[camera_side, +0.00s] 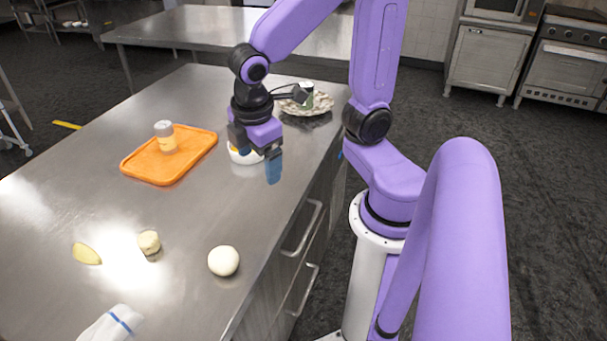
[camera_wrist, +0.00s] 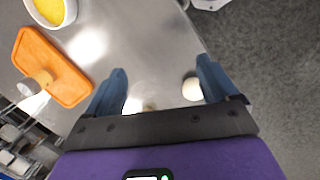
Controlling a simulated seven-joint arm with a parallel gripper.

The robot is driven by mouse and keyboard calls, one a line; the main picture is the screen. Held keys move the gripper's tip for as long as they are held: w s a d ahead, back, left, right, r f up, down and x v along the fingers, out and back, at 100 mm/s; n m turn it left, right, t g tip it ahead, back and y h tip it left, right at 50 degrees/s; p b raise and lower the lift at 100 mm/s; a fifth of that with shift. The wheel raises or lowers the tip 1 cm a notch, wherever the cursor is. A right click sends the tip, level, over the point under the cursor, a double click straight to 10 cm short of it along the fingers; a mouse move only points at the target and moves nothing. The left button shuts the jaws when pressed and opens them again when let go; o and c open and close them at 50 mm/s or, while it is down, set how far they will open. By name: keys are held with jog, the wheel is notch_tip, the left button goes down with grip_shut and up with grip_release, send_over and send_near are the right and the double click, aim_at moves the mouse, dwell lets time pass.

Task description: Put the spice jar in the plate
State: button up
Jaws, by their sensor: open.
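A small jar with a white cap and a yellowish body, which looks like the spice jar (camera_side: 165,137), stands upright on an orange tray (camera_side: 140,175). In the wrist view the jar (camera_wrist: 40,80) is at the left on the tray (camera_wrist: 72,97). The patterned plate (camera_side: 318,107) lies at the far right of the counter, partly behind my arm. A green and white object (camera_side: 306,92) shows at the plate; I cannot tell what it is. My gripper (camera_side: 256,160) is open and empty above the counter's right side, away from the jar; its blue fingers show in the wrist view (camera_wrist: 162,66).
A white bowl with yellow contents (camera_side: 243,156) sits just behind my gripper; it also shows in the wrist view (camera_wrist: 69,13). The counter's middle is clear.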

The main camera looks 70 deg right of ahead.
jog(key=s+a+y, duration=0.1)
jog(key=s+y, duration=0.1)
jog(key=s, duration=0.8)
jog(key=shift+a+g, duration=0.4)
jog(key=shift+w+f, duration=0.1)
dwell(0.3)
